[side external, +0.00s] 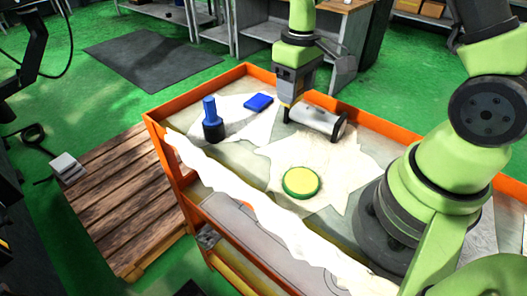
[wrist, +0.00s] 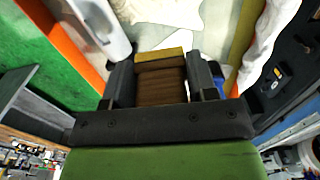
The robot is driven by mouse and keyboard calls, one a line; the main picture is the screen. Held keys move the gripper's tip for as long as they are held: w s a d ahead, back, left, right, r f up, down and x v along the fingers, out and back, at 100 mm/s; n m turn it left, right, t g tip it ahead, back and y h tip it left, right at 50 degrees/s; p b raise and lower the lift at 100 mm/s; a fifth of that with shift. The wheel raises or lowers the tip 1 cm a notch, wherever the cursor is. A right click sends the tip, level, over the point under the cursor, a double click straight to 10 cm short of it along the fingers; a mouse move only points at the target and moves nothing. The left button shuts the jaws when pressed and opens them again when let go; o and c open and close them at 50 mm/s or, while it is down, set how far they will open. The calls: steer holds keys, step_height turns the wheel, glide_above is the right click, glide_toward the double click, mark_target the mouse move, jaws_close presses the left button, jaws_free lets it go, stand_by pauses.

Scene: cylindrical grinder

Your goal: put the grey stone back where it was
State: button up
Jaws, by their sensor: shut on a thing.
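My gripper (side external: 288,104) points down over the far part of the orange-rimmed cart. In the wrist view its two dark fingers (wrist: 160,82) are shut on a block (wrist: 160,68) with a yellow face and a brown face. In the side view only a thin yellowish edge of this block (side external: 286,114) shows below the fingers, close beside a grey-white cylinder with a dark end (side external: 320,119). I cannot tell whether the block touches the cart top. I see no plainly grey stone; the held block looks yellow and brown.
The cart (side external: 158,131) has a raised orange rim. On it are a blue block (side external: 258,102), a blue-and-black upright tool (side external: 211,121) and a yellow-green disc (side external: 301,181). White cloths (side external: 340,155) lie underneath. A wooden pallet (side external: 125,200) stands left of the cart.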

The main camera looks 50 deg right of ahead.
steer(key=w+a+f, duration=0.2)
steer(key=a, duration=0.5)
glide_above(260, 159)
step_height(260, 159, down, 5)
steer(key=shift+s+d+r, duration=0.1)
steer(key=shift+f, duration=2.5)
steer(key=o, duration=1.2)
steer(key=shift+f, duration=0.15)
